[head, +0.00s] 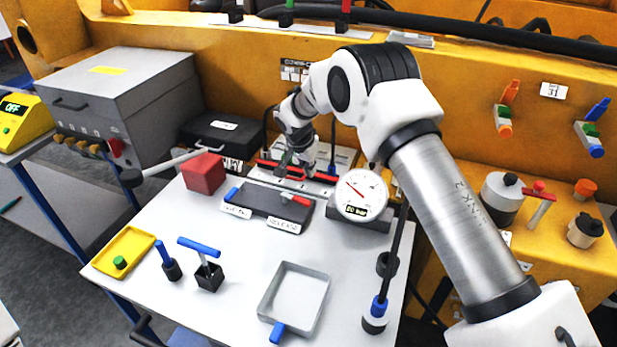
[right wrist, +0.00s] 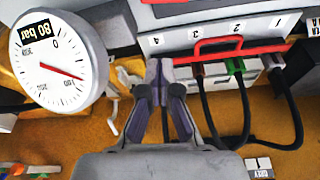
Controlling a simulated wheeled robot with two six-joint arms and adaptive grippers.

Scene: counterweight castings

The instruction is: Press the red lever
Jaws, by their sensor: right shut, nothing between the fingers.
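A dark grey panel (head: 268,203) lies on the white table, with a blue lever (head: 233,193) on its left and a red lever (head: 297,199) on its right, by a label reading RELEASE. My right gripper (head: 283,162) is behind the panel, pointing down over a red bar with a white plate; it is apart from the red lever. In the right wrist view my right gripper (right wrist: 158,68) has its fingertips together and nothing between them. A red handle (right wrist: 230,46) is beside the fingertips there. My left gripper is not in view.
A pressure gauge (head: 358,194) stands right of the panel, close to my right arm; it also shows in the wrist view (right wrist: 60,68). A red block (head: 203,173) with a long rod stands left. Cables (right wrist: 240,110) hang near the gripper. A grey tray (head: 322,298) is in front.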

